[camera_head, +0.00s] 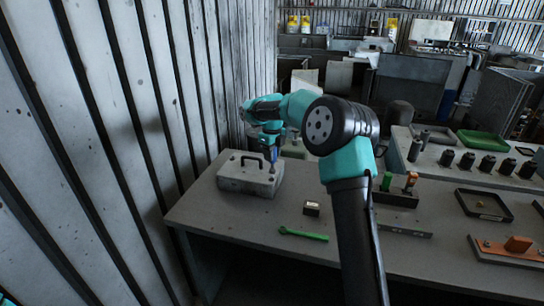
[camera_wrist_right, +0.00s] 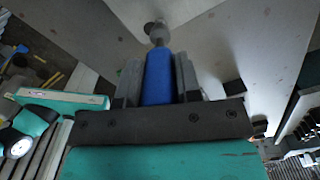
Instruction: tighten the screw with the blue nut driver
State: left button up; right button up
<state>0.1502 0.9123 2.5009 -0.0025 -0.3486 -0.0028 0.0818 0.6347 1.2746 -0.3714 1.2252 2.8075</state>
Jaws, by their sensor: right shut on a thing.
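The blower housing (camera_head: 235,180) is a grey box with a dark handle on top, at the left end of the bench. My right gripper (camera_head: 270,138) is above its right side, shut on the blue nut driver (camera_head: 268,153). The driver points down and its tip is at or just above the housing top; I cannot tell if it touches. In the right wrist view the blue handle (camera_wrist_right: 157,80) sits between both fingers, with a grey shank and round end beyond it. The screw cannot be made out. My left gripper is not in view.
A tool holder (camera_head: 396,198) with green and orange handles stands to the right, near a dark tray (camera_head: 484,205). A corrugated wall (camera_head: 110,130) rises close on the left.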

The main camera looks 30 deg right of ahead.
jog(key=shift+r, duration=0.35)
jog(key=shift+r, duration=2.5)
